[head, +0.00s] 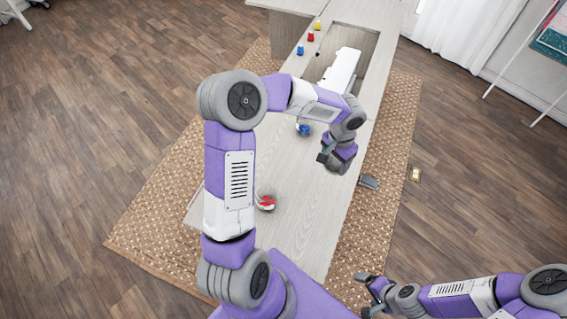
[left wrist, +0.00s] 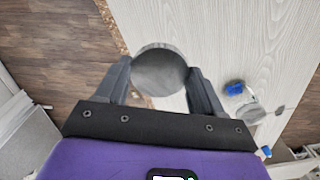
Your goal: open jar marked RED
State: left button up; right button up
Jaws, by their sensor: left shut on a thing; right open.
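A clear jar with red contents (head: 265,202) stands on the pale table (head: 305,215), left of my left gripper (head: 329,157) and apart from it. In the left wrist view my left gripper (left wrist: 159,75) is shut on a round grey disc (left wrist: 160,70) that looks like a jar lid. The disc is hidden in the head view, and which jar it belongs to cannot be told. A jar with blue contents (head: 304,129) stands farther back; it also shows in the left wrist view (left wrist: 235,88). My right gripper (head: 363,293) is open and empty, off the table's right side. No jar marking is readable.
Blue (head: 300,50), red (head: 310,37) and yellow (head: 318,25) small pieces stand in a row at the back. A white sewing machine (head: 343,70) lies near the table's opening. The near table top is mostly clear.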

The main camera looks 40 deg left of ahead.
pick_arm(q)
jog(key=a+f+m, duration=0.2)
jog(key=a, duration=0.3)
jog(key=a+f+m+b, duration=0.1)
jog(key=a+f+m, duration=0.1)
jog(key=a, duration=0.4)
jog(key=a+f+m+b, duration=0.1)
jog(key=a+f+m, duration=0.2)
jog(key=a+m, duration=0.1)
jog(key=shift+s+a+f, duration=0.1)
jog(key=shift+s+a, duration=0.2)
jog(key=shift+a, duration=0.45)
pick_arm(e)
jog(key=shift+o, duration=0.4)
notch_tip(320, 180, down, 2)
jog(key=shift+s+f, duration=0.15)
jog(key=shift+f, duration=0.1)
pick_arm(q)
jog(key=b, duration=0.2)
send_over(289, 166)
jog(key=shift+m, duration=0.3)
notch_tip(289, 166, down, 7)
jog(key=shift+r, duration=0.2)
jog(key=shift+f, duration=1.7)
pick_arm(e)
jog(key=shift+f, duration=0.95)
pick_arm(q)
jog(key=shift+f, duration=0.1)
pick_arm(e)
jog(key=shift+f, duration=0.1)
